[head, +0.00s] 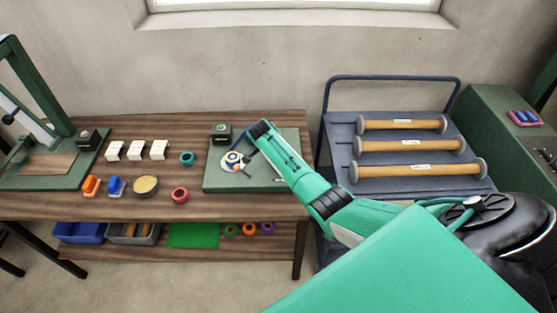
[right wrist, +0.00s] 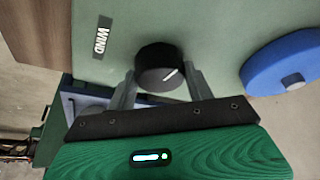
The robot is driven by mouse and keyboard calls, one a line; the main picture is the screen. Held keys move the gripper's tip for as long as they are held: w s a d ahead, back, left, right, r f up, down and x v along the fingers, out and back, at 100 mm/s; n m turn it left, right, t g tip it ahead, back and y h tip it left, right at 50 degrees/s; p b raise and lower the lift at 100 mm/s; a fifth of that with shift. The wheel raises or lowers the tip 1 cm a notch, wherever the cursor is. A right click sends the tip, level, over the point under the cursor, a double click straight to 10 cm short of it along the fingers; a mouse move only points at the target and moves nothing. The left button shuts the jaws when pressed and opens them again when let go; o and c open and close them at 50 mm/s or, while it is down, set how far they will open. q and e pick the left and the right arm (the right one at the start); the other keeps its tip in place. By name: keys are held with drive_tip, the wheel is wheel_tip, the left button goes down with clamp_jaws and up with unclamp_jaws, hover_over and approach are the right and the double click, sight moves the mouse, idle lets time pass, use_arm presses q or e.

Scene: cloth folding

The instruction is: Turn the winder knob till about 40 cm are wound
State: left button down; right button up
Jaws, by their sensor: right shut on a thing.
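The black winder knob (right wrist: 158,63) with a white pointer line shows in the right wrist view, on a grey-green panel beside a "WIND" label (right wrist: 103,37). My right gripper (right wrist: 160,80) has one finger on each side of the knob and is shut on it. A blue disc (right wrist: 283,65) lies to the right of the knob in that view. My left gripper is not in view.
The wooden bench (head: 130,206) holds white blocks, coloured rolls and a round tin (head: 145,185) left of the board. A small dark box (head: 221,134) stands at the board's back edge. A blue cart (head: 345,128) with 3 large spools stands right of the bench.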

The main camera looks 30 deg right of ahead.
drive_tip(key=o, duration=1)
drive_tip(key=shift+c, duration=0.2)
drive_tip(key=b+v, duration=0.3)
drive_tip(key=v, duration=1)
drive_tip(key=shift+r, duration=0.4)
drive_tip(key=shift+a, duration=0.1)
